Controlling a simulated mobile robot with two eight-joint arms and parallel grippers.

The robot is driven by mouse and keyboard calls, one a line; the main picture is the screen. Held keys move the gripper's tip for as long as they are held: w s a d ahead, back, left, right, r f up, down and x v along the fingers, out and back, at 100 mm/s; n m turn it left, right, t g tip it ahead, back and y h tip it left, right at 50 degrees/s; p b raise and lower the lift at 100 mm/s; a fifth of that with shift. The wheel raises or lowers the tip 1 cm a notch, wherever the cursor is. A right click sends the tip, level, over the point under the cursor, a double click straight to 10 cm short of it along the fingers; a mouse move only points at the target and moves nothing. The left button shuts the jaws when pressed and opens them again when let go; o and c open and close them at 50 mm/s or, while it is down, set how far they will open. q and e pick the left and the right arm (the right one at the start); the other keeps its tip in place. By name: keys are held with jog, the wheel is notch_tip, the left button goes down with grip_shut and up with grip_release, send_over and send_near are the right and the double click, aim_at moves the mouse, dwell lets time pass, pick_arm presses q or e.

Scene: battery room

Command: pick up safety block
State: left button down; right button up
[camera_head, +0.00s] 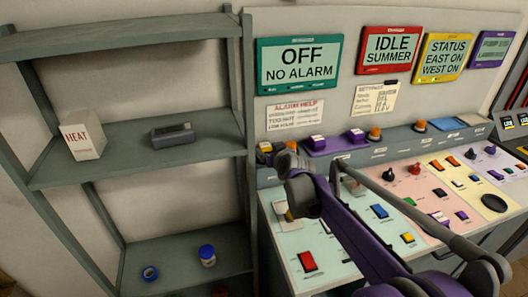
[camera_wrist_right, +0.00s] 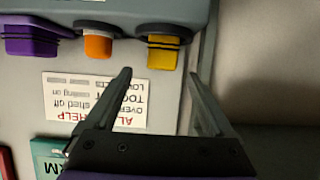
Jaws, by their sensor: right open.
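No label shows which thing is the safety block. A yellow block (camera_wrist_right: 165,52) hangs from a dark mount at the top of the right wrist view, between and beyond my fingertips, not touched by them. An orange block (camera_wrist_right: 98,46) and a purple block (camera_wrist_right: 32,40) are beside it. In the head view a yellow-orange block (camera_head: 265,147) shows at the left end of the console ledge, near my right gripper (camera_head: 288,158). That gripper, also in the wrist view (camera_wrist_right: 160,73), is open and empty. My left gripper is not in view.
A shelf unit at left holds a white HEAT box (camera_head: 83,136), a grey device (camera_head: 172,135) and a blue-capped jar (camera_head: 207,255). The console (camera_head: 290,240) has many buttons and knobs under my right arm. Display signs (camera_head: 310,62) and an alarm help note (camera_head: 295,114) are on the wall.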

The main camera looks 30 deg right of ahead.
aim_at(266, 147)
jog(key=x, duration=0.5)
jog(key=shift+w+a, duration=0.1)
jog(key=shift+w, duration=0.05)
grip_shut()
